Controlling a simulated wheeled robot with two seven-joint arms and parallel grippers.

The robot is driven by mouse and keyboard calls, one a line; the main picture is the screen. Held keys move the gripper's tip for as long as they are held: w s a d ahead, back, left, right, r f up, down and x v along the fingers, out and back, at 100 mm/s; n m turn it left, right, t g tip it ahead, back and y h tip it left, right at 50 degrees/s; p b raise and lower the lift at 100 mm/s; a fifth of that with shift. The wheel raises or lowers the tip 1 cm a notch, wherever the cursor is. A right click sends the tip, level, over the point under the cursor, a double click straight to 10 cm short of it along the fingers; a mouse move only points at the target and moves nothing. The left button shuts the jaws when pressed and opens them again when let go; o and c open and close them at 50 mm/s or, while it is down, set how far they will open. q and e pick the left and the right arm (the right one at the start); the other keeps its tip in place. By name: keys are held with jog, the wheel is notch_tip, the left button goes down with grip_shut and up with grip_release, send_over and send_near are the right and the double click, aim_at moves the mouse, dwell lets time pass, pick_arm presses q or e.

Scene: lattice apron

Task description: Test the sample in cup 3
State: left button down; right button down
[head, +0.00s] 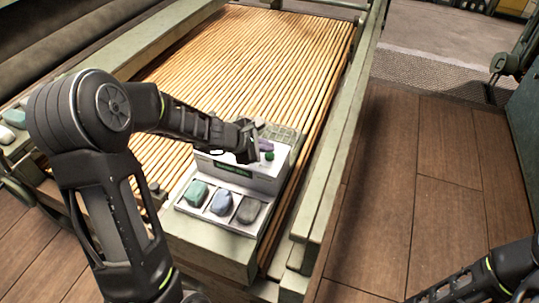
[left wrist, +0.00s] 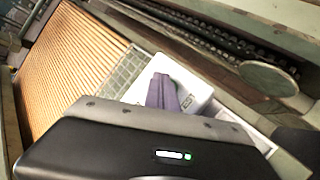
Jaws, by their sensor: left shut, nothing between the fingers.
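A pale tester box (head: 262,178) with a dark green display strip stands on the lattice's near corner. A tray (head: 233,224) in front of it has three cups: a teal lump (head: 196,193) at left, a blue-grey lump (head: 221,202) in the middle, a dark grey lump (head: 248,210) at right. I cannot read cup numbers. My left gripper (head: 250,149) is shut and empty over the box's top, beside a small purple shape (head: 266,146) and a green spot (head: 269,156). The left wrist view shows a purple shape (left wrist: 162,92) against the white box (left wrist: 188,82); contact is unclear.
The wooden slat lattice (head: 250,55) stretches behind the box, edged by pale green rails (head: 335,165). A grid panel (head: 283,133) lies behind the box. Pale and teal lumps (head: 14,118) sit at far left.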

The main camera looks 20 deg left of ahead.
aim_at(267, 156)
pick_arm(q)
jog(key=shift+f+b, duration=0.65)
jog(key=shift+f, duration=0.05)
dwell(0.8)
jog(key=shift+r, duration=0.1)
jog(key=shift+r+p, duration=0.85)
jog(key=shift+r, duration=0.05)
notch_tip(267, 156, up, 5)
jog(key=p, duration=0.4)
jog(key=shift+p, duration=0.3)
dwell(0.7)
